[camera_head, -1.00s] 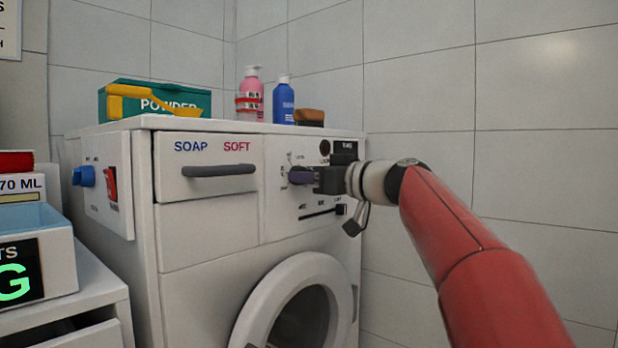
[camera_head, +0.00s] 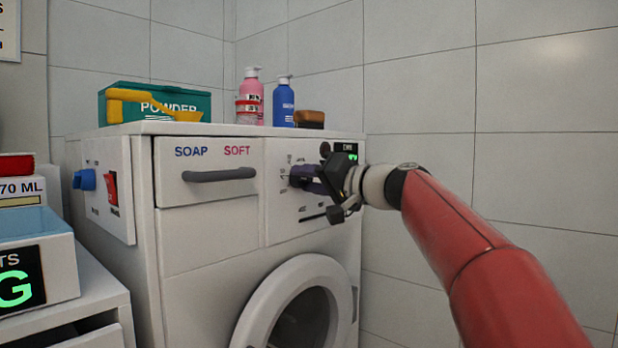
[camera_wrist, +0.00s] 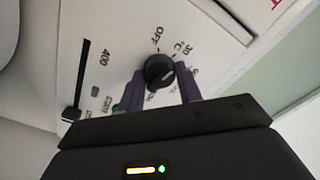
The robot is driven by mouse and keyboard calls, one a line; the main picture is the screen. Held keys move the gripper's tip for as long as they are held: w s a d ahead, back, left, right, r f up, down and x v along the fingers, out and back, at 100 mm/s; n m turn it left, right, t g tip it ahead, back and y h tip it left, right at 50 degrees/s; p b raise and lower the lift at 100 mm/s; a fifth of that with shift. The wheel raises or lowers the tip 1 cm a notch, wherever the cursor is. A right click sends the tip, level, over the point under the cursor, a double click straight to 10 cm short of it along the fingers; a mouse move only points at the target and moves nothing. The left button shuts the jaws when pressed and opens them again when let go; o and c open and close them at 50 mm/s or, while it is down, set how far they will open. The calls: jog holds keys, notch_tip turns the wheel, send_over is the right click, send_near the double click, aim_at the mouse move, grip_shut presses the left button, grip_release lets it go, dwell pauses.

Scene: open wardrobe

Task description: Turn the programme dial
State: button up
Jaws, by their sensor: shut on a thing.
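The programme dial (camera_wrist: 158,72) is a round black knob on the white front panel of the washing machine (camera_head: 205,240). In the wrist view, labels such as OFF and 30 °C are printed around it. My gripper (camera_wrist: 160,88) has its two purple fingers on either side of the dial, shut on it. In the head view my gripper (camera_head: 300,178) reaches the panel from the right and hides most of the dial. A small display (camera_head: 346,150) above my gripper shows lit green characters, partly covered.
A slider (camera_wrist: 75,105) sits beside the dial. The drawer handle (camera_head: 220,175) is to the left, the round door (camera_head: 262,305) below. A powder box (camera_head: 185,103), yellow scoop (camera_head: 150,103), pink bottle (camera_head: 252,90), blue bottle (camera_head: 283,103) and brown brush (camera_head: 309,118) stand on top.

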jog(key=m+p, duration=0.1)
jog(key=m, duration=0.4)
jog(key=shift+m+p, duration=0.3)
jog(key=shift+p, duration=0.1)
jog(key=m+p, duration=0.1)
jog(key=m, duration=0.3)
jog(key=shift+m+p, duration=0.3)
jog(key=shift+p, duration=0.05)
jog(key=shift+f, duration=0.1)
jog(key=o, duration=1)
jog(key=b+v, duration=0.1)
jog(key=v, duration=0.7)
